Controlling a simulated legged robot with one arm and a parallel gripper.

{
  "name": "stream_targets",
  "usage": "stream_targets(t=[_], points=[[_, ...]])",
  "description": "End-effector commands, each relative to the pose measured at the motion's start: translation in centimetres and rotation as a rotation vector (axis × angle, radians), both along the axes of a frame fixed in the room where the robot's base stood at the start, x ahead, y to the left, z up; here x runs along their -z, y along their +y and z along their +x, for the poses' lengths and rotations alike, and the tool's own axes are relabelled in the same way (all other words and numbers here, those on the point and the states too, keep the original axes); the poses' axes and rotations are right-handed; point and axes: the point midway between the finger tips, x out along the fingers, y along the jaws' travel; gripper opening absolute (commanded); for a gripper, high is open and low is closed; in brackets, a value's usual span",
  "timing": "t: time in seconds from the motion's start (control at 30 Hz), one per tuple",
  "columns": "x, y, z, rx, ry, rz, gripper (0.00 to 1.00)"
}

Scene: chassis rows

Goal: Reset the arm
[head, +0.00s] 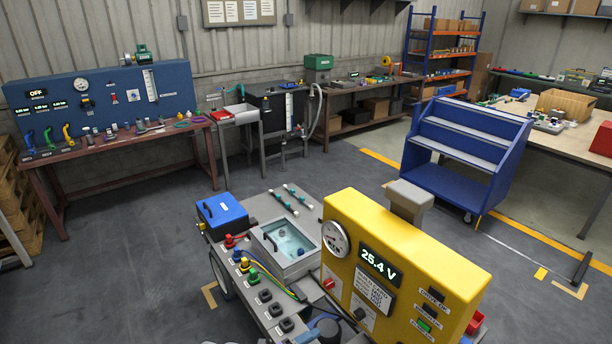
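My gripper is not visible in the head view, and I cannot tell how the arm is posed. In front of me stands a chassis cart (262,207) with a yellow panel box (440,262) whose display reads 25.4 V. The cart also bears a blue box (222,213), a clear-lidded case (287,244) and several coloured connectors with cables. A grey block (410,197) shows behind the yellow box; its lower part is hidden.
A blue wheeled shelf cart (465,160) stands behind to the right. A workbench with a blue panel (105,90) is at left, and a table (560,133) at right. A dark post (582,268) stands at far right. The grey floor (130,270) at left is clear.

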Motion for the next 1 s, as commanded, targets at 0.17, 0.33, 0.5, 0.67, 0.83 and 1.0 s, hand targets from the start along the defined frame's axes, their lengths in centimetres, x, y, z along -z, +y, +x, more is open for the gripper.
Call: stream_targets(t=[0.17,0.33,0.5,0.67,0.83,1.0], points=[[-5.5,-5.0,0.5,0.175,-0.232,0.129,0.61],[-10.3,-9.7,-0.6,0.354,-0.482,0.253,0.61],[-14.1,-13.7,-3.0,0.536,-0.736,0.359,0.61],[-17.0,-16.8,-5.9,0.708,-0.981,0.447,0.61],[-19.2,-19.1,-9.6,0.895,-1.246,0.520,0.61],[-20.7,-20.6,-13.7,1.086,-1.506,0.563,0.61]])
